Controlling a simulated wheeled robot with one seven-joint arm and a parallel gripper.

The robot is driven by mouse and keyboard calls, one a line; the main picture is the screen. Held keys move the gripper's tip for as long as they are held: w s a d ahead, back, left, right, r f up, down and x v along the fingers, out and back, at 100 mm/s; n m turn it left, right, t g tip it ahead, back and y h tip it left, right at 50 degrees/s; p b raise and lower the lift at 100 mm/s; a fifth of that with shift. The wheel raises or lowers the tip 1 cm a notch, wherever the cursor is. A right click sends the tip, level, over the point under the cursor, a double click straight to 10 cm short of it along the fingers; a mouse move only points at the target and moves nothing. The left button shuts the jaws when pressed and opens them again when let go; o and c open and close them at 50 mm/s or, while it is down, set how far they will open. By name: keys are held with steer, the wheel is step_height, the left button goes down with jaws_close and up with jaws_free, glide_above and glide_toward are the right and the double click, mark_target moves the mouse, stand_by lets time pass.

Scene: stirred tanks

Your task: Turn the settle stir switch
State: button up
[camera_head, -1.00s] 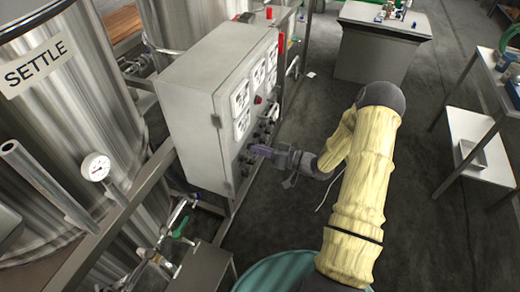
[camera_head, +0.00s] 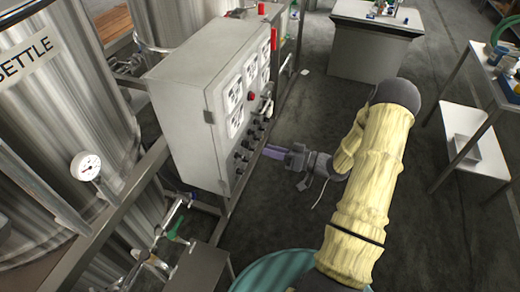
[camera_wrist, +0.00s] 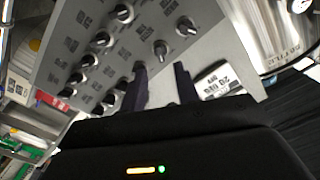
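The grey control cabinet (camera_head: 185,100) carries several black rotary switches (camera_head: 247,145) low on its front panel. In the wrist view the panel (camera_wrist: 135,40) fills the upper middle, with knobs in slanted rows and small labels too blurred to read. I cannot tell which knob is the settle stir switch. One knob (camera_wrist: 160,50) lies just beyond the fingertips, and another (camera_wrist: 185,27) is farther up and right. My gripper (camera_head: 270,152) is open and empty, with its purple fingers toward the panel and a little apart from it. The parted fingers (camera_wrist: 160,72) also show in the wrist view.
The steel tank labelled SETTLE (camera_head: 50,100) stands left of the cabinet, with a gauge (camera_head: 86,167) and pipes. A green-handled valve (camera_head: 178,233) is below the cabinet. A grey bench (camera_head: 370,50) and a white shelf table (camera_head: 475,140) stand beyond. Dark floor is clear between them.

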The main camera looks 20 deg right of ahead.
steer(key=b+v, duration=0.2)
steer(key=v, duration=0.9)
steer(key=shift+d, duration=0.1)
steer(key=w+a+r+m+h+p, duration=0.15)
steer(key=w+a+r+h, duration=0.25)
steer(key=w+h, duration=0.65)
steer(key=s+a+r+m+g+h, duration=0.1)
steer(key=s+a+g, duration=0.3)
steer(key=s, duration=0.6)
steer(key=s+a+r+m+g+h, duration=0.2)
steer(key=s+a, duration=0.4)
steer(key=s, duration=0.5)
step_height(320, 180, up, 2)
steer(key=shift+a+r+g+h, duration=0.15)
steer(key=shift+a+g+h, duration=0.3)
steer(key=shift+g, duration=0.55)
steer(key=shift+d, duration=0.15)
